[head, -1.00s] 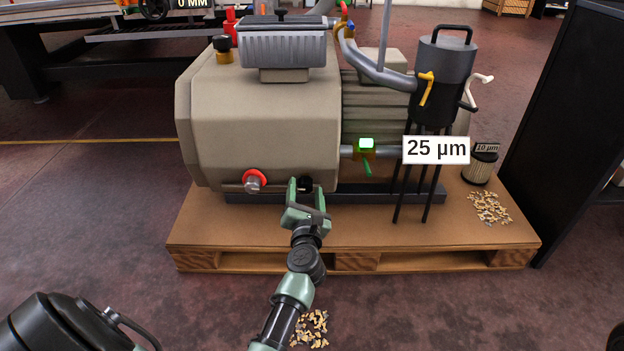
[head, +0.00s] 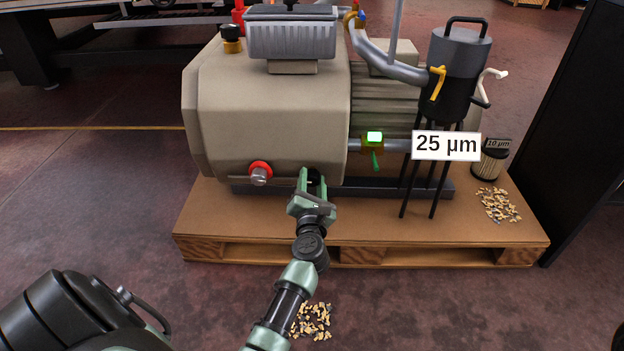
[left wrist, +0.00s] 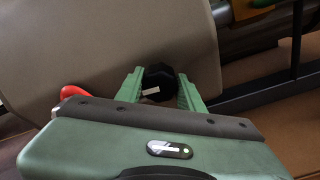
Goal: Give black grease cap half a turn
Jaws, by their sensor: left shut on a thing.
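The black grease cap (left wrist: 158,82) sits low on the beige pump housing (head: 270,125). It has dark ribbed sides and a white mark on its face. My left gripper (left wrist: 159,88) has one green finger on each side of the cap and is shut on it. In the head view the left gripper (head: 314,180) reaches up to the lower front of the pump, and the fingers hide most of the cap. My right gripper is not in view.
A red-ringed fitting (head: 260,172) sticks out left of the cap. The pump stands on a wooden pallet (head: 290,235). A black canister on legs (head: 456,80) stands at the right, by a small filter (head: 490,165). Chips (head: 312,322) lie on the floor.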

